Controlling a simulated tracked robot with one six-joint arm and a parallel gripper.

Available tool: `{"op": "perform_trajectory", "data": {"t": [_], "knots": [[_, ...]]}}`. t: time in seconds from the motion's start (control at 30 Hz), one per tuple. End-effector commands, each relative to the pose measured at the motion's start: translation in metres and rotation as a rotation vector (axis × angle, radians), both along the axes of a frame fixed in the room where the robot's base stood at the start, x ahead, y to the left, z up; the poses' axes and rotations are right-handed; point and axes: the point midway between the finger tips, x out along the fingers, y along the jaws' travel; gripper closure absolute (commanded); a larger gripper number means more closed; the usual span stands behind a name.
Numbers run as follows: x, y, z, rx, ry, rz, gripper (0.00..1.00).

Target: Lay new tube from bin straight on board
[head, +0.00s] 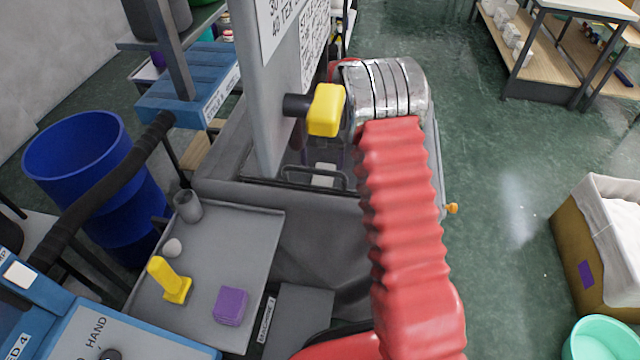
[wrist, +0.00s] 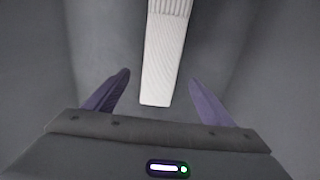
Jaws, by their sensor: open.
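A white knitted tube with a ribbed far end (wrist: 162,55) lies on a plain grey surface in the wrist view. It runs from the top edge down to between my fingers. My gripper (wrist: 160,78) is open, one dark purple finger on each side of the tube, with a gap on both sides. In the head view a small pale piece (head: 324,174) shows inside the grey bin (head: 230,180), below my arm's silver and red sleeve. My gripper is mostly hidden there. I cannot tell for sure which surface is the board.
A grey tray (head: 245,250) at left holds a yellow upright tool (head: 170,281), a purple block (head: 230,306) and a grey cup (head: 187,206). A tall grey panel (head: 262,110) with labels stands beside my arm. A blue barrel (head: 100,185) is at left.

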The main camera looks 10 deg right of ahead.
Motion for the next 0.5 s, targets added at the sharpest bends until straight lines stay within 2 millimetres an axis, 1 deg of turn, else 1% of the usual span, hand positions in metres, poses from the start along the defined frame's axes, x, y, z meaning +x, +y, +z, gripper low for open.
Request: {"op": "perform_trajectory", "data": {"t": [0.1, 0.37, 0.5], "knots": [[0.0001, 0.0002, -0.0043, 0.0, 0.0, 0.0, 0.23], [0.0001, 0.0004, -0.0043, 0.0, -0.001, 0.001, 0.23], [-0.0001, 0.0008, -0.0113, 0.0, 0.0, 0.001, 0.23]]}}
